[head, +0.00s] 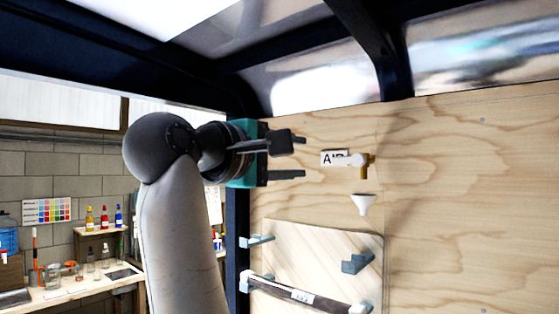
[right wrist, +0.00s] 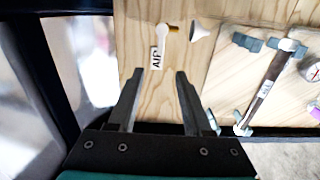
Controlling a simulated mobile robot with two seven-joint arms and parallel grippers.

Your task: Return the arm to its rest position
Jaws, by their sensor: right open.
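My right gripper (head: 300,157) is raised in front of the plywood wall (head: 460,200), with its two dark fingers spread apart and nothing between them. In the right wrist view the same gripper (right wrist: 160,75) also shows open and empty. My right arm comes up from the bottom and bends at a dark rounded joint. The fingers point right, toward a brass-and-white valve (head: 364,162) beside a label reading "AIR" (head: 328,158). A visible gap separates them from the valve in the head view. My left gripper is not in view.
A white funnel (head: 364,203) sits on the wall below the valve. A wooden panel (head: 320,250) carries blue-grey brackets (head: 357,263) and a dark bar with white ends (head: 300,295). A dark frame post and beams stand close to my arm. A workbench (head: 75,292) stands left.

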